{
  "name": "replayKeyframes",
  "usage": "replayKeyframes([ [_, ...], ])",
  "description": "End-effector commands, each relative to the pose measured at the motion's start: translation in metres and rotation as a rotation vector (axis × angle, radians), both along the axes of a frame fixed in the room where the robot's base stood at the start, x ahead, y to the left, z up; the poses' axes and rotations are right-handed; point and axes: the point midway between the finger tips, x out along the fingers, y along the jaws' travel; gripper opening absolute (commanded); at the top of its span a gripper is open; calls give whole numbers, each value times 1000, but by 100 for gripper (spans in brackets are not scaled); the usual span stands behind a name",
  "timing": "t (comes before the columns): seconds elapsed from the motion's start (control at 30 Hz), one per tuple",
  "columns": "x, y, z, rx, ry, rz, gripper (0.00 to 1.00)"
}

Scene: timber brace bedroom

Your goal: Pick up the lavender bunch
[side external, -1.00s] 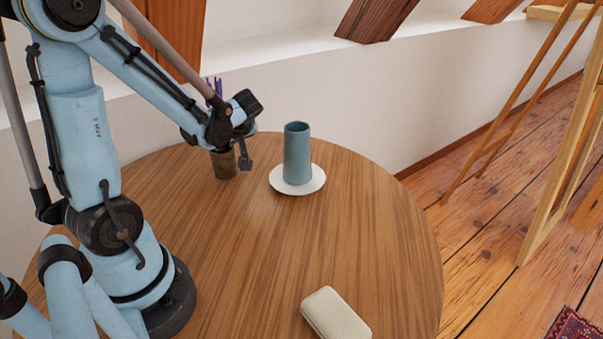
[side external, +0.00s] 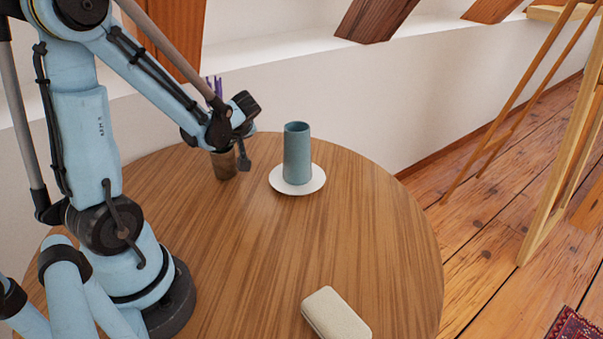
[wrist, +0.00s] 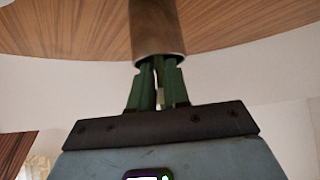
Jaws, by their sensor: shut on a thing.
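The lavender bunch (side external: 214,86) shows in the side view as thin purple tips above my wrist; its middle is hidden behind my arm. It stands in a brown pot (side external: 223,165) at the back left of the round table. My gripper (wrist: 157,72) is at the pot's mouth, shut on the bunch's narrow green stems. In the wrist view the brown pot (wrist: 157,28) is upside down in the picture, with green shapes at its opening; stems and fingers are hard to tell apart there. The fingertips are hidden in the side view.
A blue-grey cylindrical vase (side external: 297,153) stands on a white saucer (side external: 318,180) just right of the pot. A cream rounded case (side external: 335,314) lies at the front of the wooden table (side external: 375,230). The table's middle is clear. A pale wall is close behind.

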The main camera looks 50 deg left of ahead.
Motion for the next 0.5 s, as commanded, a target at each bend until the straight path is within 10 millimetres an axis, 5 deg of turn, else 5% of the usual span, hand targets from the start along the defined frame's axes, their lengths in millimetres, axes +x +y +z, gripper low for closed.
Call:
replayKeyframes([
  [0.5, -1, 0, 52, 0, 0, 0, 0],
])
